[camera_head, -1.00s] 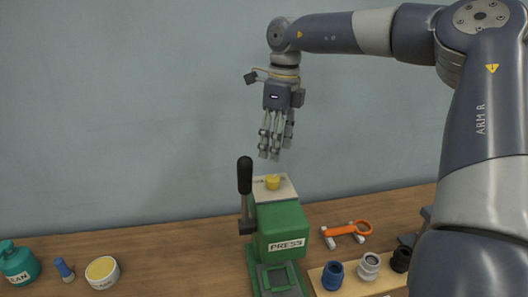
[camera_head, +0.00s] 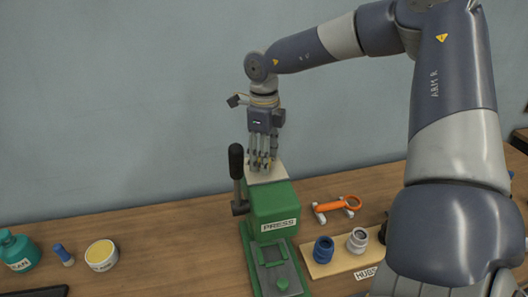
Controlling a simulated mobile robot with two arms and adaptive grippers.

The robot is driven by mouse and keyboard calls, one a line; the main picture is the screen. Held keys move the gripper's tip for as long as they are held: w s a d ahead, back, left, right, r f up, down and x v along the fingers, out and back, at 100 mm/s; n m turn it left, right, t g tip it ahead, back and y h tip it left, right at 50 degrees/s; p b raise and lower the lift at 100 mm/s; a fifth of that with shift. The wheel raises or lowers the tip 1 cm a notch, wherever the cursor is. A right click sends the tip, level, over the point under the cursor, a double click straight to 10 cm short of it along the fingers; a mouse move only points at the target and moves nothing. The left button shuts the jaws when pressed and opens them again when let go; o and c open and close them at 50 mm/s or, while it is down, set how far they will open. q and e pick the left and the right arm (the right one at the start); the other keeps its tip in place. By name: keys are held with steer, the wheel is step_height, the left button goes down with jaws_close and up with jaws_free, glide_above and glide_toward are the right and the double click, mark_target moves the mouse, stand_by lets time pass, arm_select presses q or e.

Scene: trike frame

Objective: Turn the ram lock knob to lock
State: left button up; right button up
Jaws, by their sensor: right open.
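The green press (camera_head: 272,200) stands on the wooden bench, with a pale plate (camera_head: 280,172) on its top. My right gripper (camera_head: 262,166) points down over this plate, with its fingers open. The yellow ram lock knob on the plate is hidden behind or between the fingers. I cannot tell whether the fingers touch it, nor how it is turned. My left gripper is not in view.
The press's black-handled lever (camera_head: 236,162) stands upright close left of my right gripper. To the right are an orange-handled tool (camera_head: 337,206) and a wooden holder (camera_head: 335,265) with blue and white rings. A teal bottle (camera_head: 17,252), a small blue bottle (camera_head: 63,255) and a yellow-topped tub (camera_head: 101,256) stand left.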

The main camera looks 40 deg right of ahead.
steer(key=shift+f, duration=0.15)
steer(key=c, duration=1.1)
